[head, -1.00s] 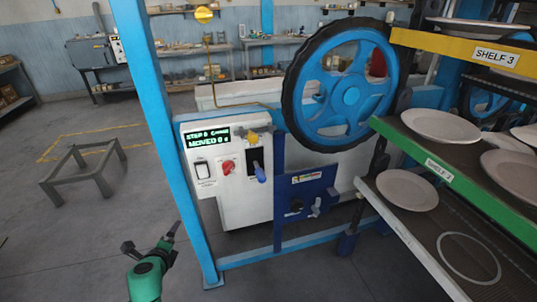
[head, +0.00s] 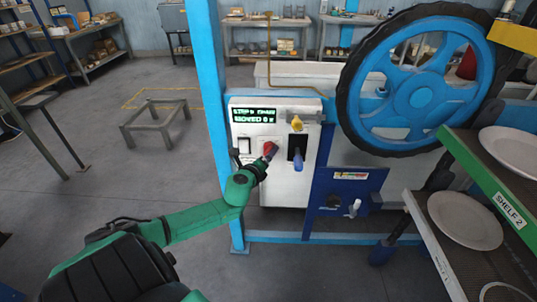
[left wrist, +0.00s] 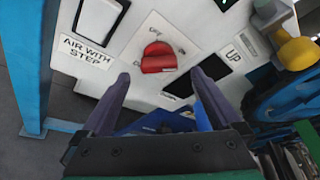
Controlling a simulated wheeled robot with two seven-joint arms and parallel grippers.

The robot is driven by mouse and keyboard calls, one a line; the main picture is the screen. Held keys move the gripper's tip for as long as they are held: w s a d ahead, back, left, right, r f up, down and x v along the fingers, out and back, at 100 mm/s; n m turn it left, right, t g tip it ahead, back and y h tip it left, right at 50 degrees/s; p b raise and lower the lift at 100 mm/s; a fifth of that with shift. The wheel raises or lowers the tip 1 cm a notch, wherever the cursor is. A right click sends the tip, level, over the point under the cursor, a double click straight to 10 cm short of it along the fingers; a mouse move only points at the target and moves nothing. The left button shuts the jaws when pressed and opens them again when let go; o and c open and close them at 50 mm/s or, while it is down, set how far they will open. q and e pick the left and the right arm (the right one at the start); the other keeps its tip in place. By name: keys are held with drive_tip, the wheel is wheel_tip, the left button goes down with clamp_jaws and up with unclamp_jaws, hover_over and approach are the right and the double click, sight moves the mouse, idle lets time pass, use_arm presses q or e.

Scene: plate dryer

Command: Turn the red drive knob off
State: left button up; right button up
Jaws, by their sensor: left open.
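The red drive knob (head: 268,147) sits on the white control panel (head: 283,185), below the green-lettered display. In the left wrist view the red knob (left wrist: 158,58) is just beyond my fingertips, centred between them, with its handle lying roughly crosswise. My left gripper (head: 268,156) is in front of the knob in the head view and covers part of it. In the left wrist view my left gripper (left wrist: 163,82) is open and empty, with a finger on either side of the line to the knob. I cannot tell any contact. My right gripper is not in view.
A blue post (head: 213,90) stands left of the panel, and a large blue wheel (head: 423,96) stands to the right.

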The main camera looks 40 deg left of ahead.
sight(267, 153)
use_arm(q)
drive_tip(key=shift+x, duration=1.6)
drive_tip(key=shift+s+a, duration=0.1)
drive_tip(key=shift+s, duration=0.05)
drive_tip(key=c, duration=1.4)
drive_tip(key=shift+o, duration=0.2)
drive_tip(key=shift+f+n+t+y+b, duration=0.3)
drive_tip(key=shift+n+t+b, duration=0.7)
drive_tip(key=shift+n+b, duration=2.45)
drive_tip(key=shift+f+n+t+y+b, duration=0.15)
drive_tip(key=shift+n+t+y+b, duration=0.6)
drive_tip(key=shift+n+b, duration=2.7)
drive_tip(key=shift+f+n+t+y+b, duration=0.15)
drive_tip(key=shift+n+t+b, duration=1.35)
drive_tip(key=shift+b, duration=3.65)
drive_tip(key=shift+n+g, duration=0.25)
drive_tip(key=shift+n, duration=0.05)
drive_tip(key=o, duration=1.4)
drive_tip(key=shift+c, duration=0.2)
